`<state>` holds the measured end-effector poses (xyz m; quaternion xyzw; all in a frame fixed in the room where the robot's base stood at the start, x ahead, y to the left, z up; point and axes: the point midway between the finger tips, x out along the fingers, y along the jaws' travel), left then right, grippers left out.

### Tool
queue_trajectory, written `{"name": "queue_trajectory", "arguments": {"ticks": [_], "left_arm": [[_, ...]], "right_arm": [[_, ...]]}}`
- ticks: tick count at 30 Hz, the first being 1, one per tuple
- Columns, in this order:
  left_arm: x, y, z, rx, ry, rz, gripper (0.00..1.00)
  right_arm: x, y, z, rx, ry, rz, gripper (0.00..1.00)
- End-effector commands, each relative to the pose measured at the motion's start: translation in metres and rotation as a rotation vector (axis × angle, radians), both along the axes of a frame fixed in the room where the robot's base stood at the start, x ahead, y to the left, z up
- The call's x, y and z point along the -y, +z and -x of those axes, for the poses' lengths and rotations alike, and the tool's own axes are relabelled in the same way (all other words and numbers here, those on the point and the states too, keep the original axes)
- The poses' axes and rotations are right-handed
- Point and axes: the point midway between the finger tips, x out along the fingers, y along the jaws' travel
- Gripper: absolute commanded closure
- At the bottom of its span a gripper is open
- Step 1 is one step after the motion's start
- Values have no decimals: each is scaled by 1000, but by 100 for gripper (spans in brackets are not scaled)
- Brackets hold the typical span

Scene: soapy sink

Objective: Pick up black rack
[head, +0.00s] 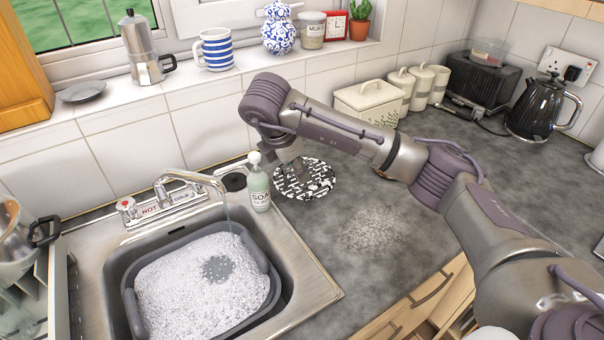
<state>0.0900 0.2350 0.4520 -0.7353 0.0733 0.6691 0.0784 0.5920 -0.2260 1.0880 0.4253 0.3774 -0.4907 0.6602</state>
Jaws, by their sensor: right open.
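No thing is plainly a black rack. A dish rack (45,300) with pale, metallic-looking sides and dark slats is cut off by the left edge; I cannot tell if it is the one named. A round black-and-white patterned piece (318,180), like a plate or mat, lies on the counter right of the soap bottle. My right gripper (294,186) points down over this round piece, open and far from the dish rack. Its fingers are small and dark against the pattern, so I cannot tell if they touch it. My left gripper is not in view.
A soap bottle (259,186) stands close left of my right gripper. The tap (180,188) runs into a grey tub (128,312) of suds in the sink. A cream bread bin (368,103) and black kettle (541,106) stand behind. The counter's right part is mostly clear.

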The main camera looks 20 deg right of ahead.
Motion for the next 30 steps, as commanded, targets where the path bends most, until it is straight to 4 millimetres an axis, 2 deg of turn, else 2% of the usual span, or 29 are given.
{"name": "queue_trajectory", "arguments": {"ticks": [4,15,20,23,26,30], "left_arm": [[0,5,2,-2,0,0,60],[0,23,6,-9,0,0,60],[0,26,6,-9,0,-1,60],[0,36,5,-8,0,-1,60],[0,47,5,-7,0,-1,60],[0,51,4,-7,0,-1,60]], "right_arm": [[13,-5,-3,3,-38,29,54],[35,-65,-17,2,-32,25,54],[38,-74,-20,3,-29,24,54],[43,-82,-22,1,-30,25,54],[50,-95,-27,1,-30,25,54],[55,-113,-31,2,-29,23,54]]}}
